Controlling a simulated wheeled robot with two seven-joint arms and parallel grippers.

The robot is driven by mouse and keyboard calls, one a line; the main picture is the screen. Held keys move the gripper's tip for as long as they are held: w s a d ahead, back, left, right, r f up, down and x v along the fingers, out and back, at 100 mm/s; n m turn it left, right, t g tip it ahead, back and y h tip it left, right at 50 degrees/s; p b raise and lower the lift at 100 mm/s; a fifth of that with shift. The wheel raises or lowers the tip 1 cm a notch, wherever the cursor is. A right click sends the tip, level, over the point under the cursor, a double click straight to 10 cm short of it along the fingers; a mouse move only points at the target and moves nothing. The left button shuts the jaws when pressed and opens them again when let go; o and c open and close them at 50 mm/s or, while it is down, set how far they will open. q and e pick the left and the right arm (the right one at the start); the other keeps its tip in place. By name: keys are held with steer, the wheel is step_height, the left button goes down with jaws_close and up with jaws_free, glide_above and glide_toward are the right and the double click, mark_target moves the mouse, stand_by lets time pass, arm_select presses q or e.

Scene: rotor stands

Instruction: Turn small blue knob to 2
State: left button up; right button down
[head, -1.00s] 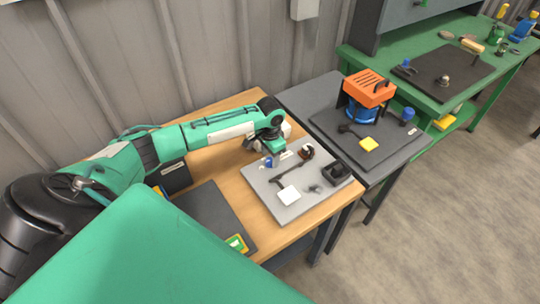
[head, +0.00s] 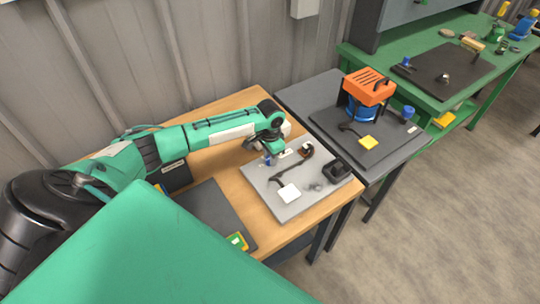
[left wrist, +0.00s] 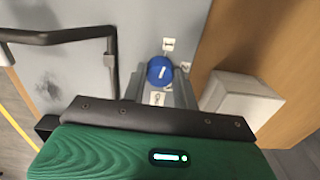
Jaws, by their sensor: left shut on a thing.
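The small blue knob (head: 267,161) stands on the light grey board (head: 262,184) on the wooden table. In the left wrist view the knob (left wrist: 160,71) is a round blue cap with a short white mark, which points roughly up and down in the picture. My left gripper (head: 270,154) is over the knob from above. In the left wrist view its grey fingers (left wrist: 157,88) are around the knob, shut on it. Small white labels (left wrist: 168,44) sit on the board around the knob; their figures are too small to read. My right gripper is not in view.
A white box (left wrist: 240,99) stands close beside the knob. Another blue knob (head: 408,113) is on the dark station to the right.

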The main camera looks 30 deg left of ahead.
arm_select(q)
steer(key=shift+r, duration=0.1)
steer(key=m+p, duration=0.1)
steer(key=m, duration=0.2)
steer(key=shift+p, duration=0.3)
steer(key=m, duration=0.3)
steer(key=shift+p, duration=0.35)
steer(key=m, duration=0.3)
steer(key=shift+m, duration=0.3)
steer(key=shift+m+p, duration=0.3)
steer(key=shift+m, duration=1.6)
steer(key=o, duration=1)
